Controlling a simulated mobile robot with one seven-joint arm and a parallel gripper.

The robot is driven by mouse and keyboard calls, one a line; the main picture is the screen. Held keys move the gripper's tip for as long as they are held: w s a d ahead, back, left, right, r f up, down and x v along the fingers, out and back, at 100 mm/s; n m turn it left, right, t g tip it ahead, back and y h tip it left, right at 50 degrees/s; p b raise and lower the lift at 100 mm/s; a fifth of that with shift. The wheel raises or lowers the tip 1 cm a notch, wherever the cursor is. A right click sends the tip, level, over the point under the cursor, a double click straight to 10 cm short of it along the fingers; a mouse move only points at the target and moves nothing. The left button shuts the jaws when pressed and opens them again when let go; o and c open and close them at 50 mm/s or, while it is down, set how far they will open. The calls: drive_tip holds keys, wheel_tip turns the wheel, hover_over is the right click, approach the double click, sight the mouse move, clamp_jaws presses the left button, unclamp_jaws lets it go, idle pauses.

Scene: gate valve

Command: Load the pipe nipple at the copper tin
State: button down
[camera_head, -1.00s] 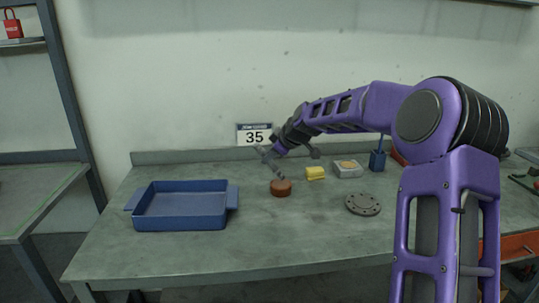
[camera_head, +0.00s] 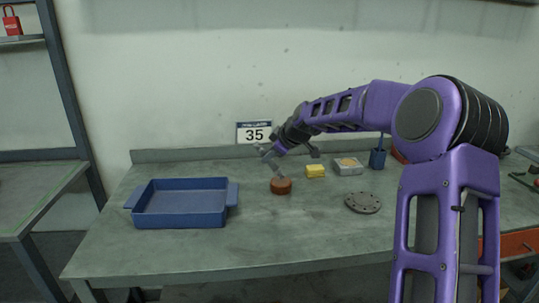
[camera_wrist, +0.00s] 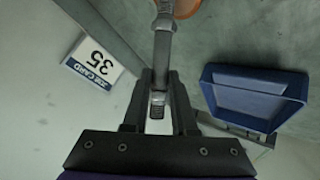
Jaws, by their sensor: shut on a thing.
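The copper tin (camera_head: 281,187) is a small round orange-brown tin standing on the grey bench. Part of it shows at the top edge of the wrist view (camera_wrist: 187,8). My gripper (camera_head: 269,155) is above the tin and slightly left of it. In the wrist view its two fingers (camera_wrist: 159,95) are shut on a grey, rod-like piece, which I take for the pipe nipple (camera_wrist: 163,45). The nipple has a dark ridged end between the fingers. Its far end reaches down to the tin, tilted; whether it touches or enters the tin is unclear.
A blue tray (camera_head: 180,219) stands at the left. A yellow block (camera_head: 315,171), a pale box (camera_head: 347,167) and a blue holder (camera_head: 377,159) stand behind and right of the tin. A grey flange disc (camera_head: 363,203) lies at the right. The front middle bench is clear.

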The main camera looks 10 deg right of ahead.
drive_tip(key=shift+f+b, duration=0.5)
drive_tip(key=shift+f, duration=0.05)
idle(1.5)
drive_tip(key=shift+r, duration=0.1)
wheel_tip(320, 180, up, 7)
drive_tip(key=p, duration=0.4)
idle(0.5)
drive_tip(key=shift+s, duration=0.1)
idle(0.4)
